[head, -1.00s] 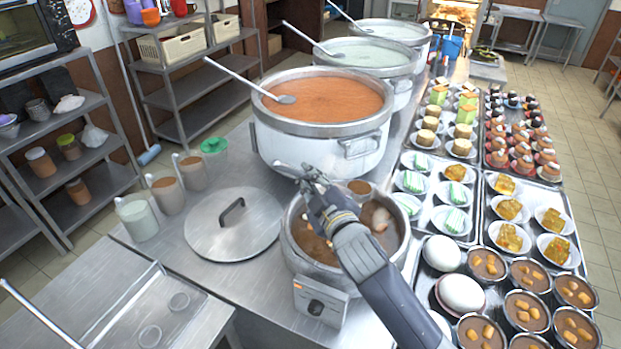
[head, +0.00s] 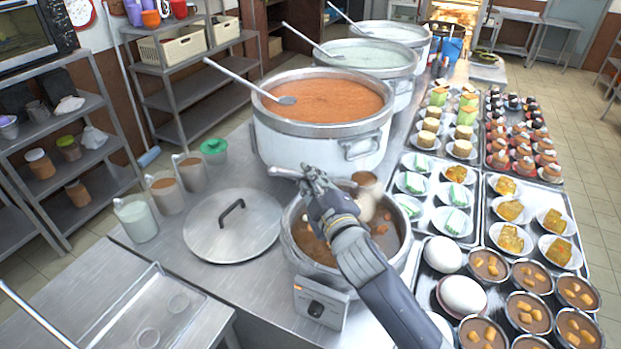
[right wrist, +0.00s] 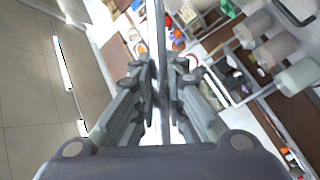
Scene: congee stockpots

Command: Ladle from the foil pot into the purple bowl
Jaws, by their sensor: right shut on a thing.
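My right gripper (head: 318,188) is shut on a thin metal ladle handle (head: 284,172), which also shows between its fingers in the right wrist view (right wrist: 160,40). The handle's free end points left. A round brown-topped ladle head (head: 366,180) appears at the far side of the small steel pot (head: 292,240); the gripper hides the link between them. This pot has a front knob and holds brown stew with lumps. My forearm covers part of it. No pot is clearly foil. Purple vessels (head: 133,11) stand on the back shelf; I cannot tell whether one is the bowl. My left gripper is out of view.
A large pot of orange congee (head: 325,140) stands behind the small pot, with paler pots beyond. A steel lid (head: 232,240) lies to the left near several cups. Eggs, filled bowls and dessert trays (head: 470,232) crowd the right side.

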